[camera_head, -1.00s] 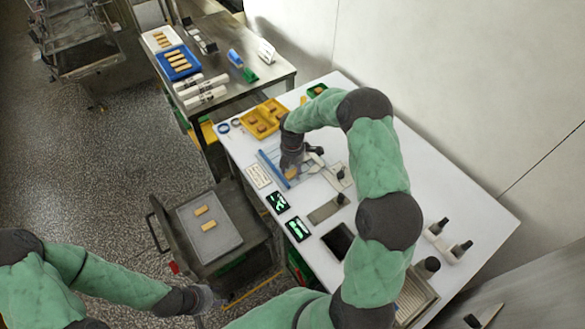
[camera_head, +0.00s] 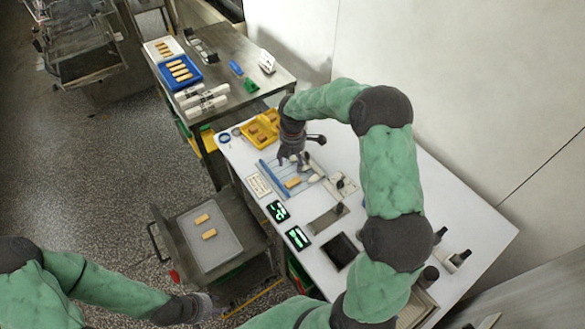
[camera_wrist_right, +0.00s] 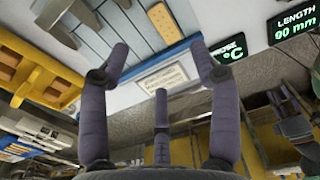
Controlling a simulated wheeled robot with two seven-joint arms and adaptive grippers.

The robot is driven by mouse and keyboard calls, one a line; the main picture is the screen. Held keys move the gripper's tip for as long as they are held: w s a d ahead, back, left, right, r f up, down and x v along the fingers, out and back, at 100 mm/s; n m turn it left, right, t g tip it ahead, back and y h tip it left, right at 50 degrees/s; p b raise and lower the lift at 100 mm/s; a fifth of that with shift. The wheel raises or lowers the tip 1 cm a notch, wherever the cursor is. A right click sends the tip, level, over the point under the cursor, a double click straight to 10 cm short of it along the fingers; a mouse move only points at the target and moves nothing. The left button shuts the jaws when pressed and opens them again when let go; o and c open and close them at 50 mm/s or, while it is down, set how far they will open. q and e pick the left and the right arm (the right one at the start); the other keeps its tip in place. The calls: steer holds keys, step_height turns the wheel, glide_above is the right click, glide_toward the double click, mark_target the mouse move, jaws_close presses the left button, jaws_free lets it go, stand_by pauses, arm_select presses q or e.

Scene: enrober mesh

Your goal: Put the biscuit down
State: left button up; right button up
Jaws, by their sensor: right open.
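The biscuit (camera_head: 292,183) lies on the blue-edged mesh board (camera_head: 270,174) on the white table. It also shows at the top of the right wrist view (camera_wrist_right: 164,22), on the grey slats. My right gripper (camera_head: 291,161) is above the board, just behind the biscuit and apart from it. Its fingers (camera_wrist_right: 160,70) are spread and empty in the right wrist view. My left gripper (camera_head: 205,304) is low at the bottom of the head view, away from the table; its fingers are too small to read.
A yellow tray (camera_head: 247,137) with biscuits stands behind the board. Two displays (camera_head: 298,237) and a printed card (camera_head: 258,186) lie in front. A grey tray (camera_head: 192,250) with two biscuits is on the cart at left. A blue tray (camera_head: 164,75) stands on the metal table.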

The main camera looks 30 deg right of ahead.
steer(key=shift+r, duration=0.95)
